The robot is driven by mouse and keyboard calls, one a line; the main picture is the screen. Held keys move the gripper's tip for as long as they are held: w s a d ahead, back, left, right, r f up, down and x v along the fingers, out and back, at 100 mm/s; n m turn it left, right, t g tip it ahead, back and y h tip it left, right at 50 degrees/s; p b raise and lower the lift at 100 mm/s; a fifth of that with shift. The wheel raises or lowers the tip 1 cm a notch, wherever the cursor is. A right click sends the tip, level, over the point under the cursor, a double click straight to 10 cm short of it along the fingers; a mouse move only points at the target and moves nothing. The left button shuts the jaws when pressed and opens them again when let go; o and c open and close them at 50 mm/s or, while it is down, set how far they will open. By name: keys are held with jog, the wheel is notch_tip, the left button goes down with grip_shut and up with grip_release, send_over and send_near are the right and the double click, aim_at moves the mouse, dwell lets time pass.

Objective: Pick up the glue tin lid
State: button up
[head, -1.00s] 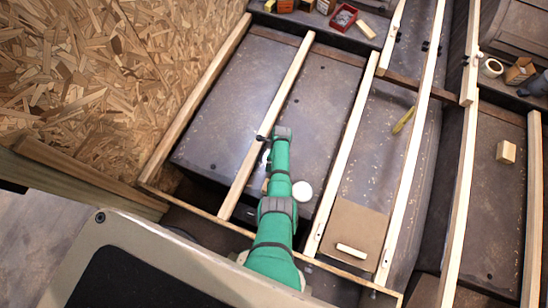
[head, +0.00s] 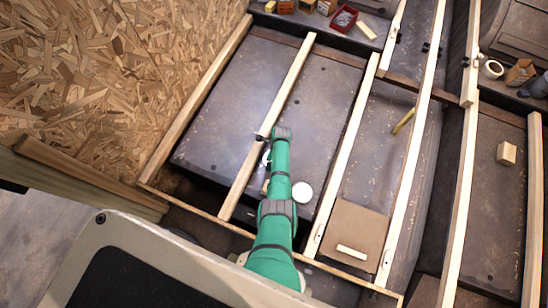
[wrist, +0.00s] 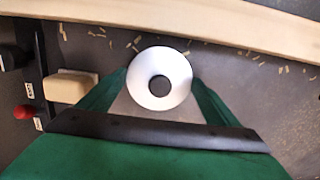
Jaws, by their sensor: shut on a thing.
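The glue tin lid (wrist: 160,92) looks like a white round disc with a dark round centre in the wrist view. It sits between the two green fingers of my gripper (wrist: 160,88), which is shut on it. Its lower edge is close to the pale palm area. In the head view only a sliver of white (head: 266,158) shows beside my green arm, which hides most of the gripper. I cannot tell whether the lid is clear of the surface.
A long wooden batten (wrist: 200,15) runs close beyond the lid, with wood shavings along it. A pale block (wrist: 71,88) and a red knob (wrist: 24,112) are to the left. Further battens (head: 345,150) divide the dark panels. A yellow tool (head: 404,120) lies right.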

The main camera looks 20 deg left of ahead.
jog(key=shift+r, duration=0.4)
jog(key=s+d+r, duration=0.2)
jog(key=s+r, duration=0.3)
jog(key=r, duration=0.2)
jog(key=shift+s+r, duration=0.25)
jog(key=shift+r, duration=0.15)
jog(key=s+r, duration=0.1)
jog(key=s, duration=0.1)
jog(key=s+d+r, duration=0.1)
jog(key=s, duration=0.1)
jog(key=s+d+r, duration=0.1)
jog(key=s, duration=0.2)
jog(key=shift+s+d+r, duration=0.1)
jog(key=shift+d+r, duration=0.1)
jog(key=shift+c, duration=0.2)
jog(key=w+d+f, duration=0.2)
jog(key=d+f, duration=0.1)
jog(key=d, duration=1.1)
jog(key=shift+d+n, duration=0.2)
jog(key=shift+n, duration=0.2)
jog(key=shift+w+f, duration=0.1)
jog(key=shift+f, duration=3.15)
jog(key=shift+c, duration=0.5)
jog(key=o, duration=1.1)
